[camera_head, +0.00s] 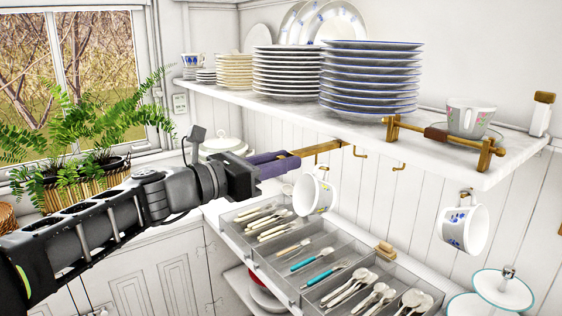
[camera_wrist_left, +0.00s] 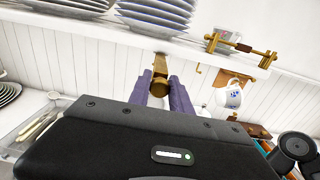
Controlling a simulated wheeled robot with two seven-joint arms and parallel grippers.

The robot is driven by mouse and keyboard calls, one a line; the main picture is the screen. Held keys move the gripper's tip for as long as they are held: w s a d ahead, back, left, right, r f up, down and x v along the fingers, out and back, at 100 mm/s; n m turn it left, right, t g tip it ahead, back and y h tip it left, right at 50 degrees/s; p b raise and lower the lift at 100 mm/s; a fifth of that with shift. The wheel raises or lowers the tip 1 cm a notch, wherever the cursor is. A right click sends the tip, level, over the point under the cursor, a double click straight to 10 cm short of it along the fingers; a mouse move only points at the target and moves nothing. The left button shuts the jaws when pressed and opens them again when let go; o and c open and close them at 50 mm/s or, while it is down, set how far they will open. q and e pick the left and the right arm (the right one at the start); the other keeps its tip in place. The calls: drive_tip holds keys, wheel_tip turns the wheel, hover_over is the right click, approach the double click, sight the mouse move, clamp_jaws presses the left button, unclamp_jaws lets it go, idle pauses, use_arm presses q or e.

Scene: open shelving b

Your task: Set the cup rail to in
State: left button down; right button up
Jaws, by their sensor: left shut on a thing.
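The cup rail (camera_head: 318,149) is a golden-brown bar jutting out from under the wall shelf, with its near end toward my left gripper. My left gripper (camera_head: 284,162) has purple fingers and is shut on that end. In the left wrist view the rail end (camera_wrist_left: 161,87) sits between the two purple fingers (camera_wrist_left: 161,92). A white cup (camera_head: 312,195) hangs just below the rail, close to the fingers. How far the rail runs back under the shelf is hidden. My right gripper is not in view.
The shelf (camera_head: 300,112) above carries plate stacks (camera_head: 368,85) and a wooden-and-brass rack (camera_head: 445,140). Another cup (camera_head: 462,229) hangs at right from a hook. A cutlery tray (camera_head: 345,270) lies below the rail. A fern (camera_head: 85,130) stands at left.

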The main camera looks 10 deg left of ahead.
sight(311, 153)
use_arm(q)
drive_tip(key=p+x, duration=0.1)
drive_tip(key=x, duration=0.6)
drive_tip(key=shift+w+d, duration=0.2)
drive_tip(key=shift+w, duration=0.15)
drive_tip(key=c, duration=1.2)
unclamp_jaws()
drive_tip(key=shift+s, duration=0.1)
drive_tip(key=shift+b+v, duration=0.8)
drive_tip(key=shift+v, duration=3.1)
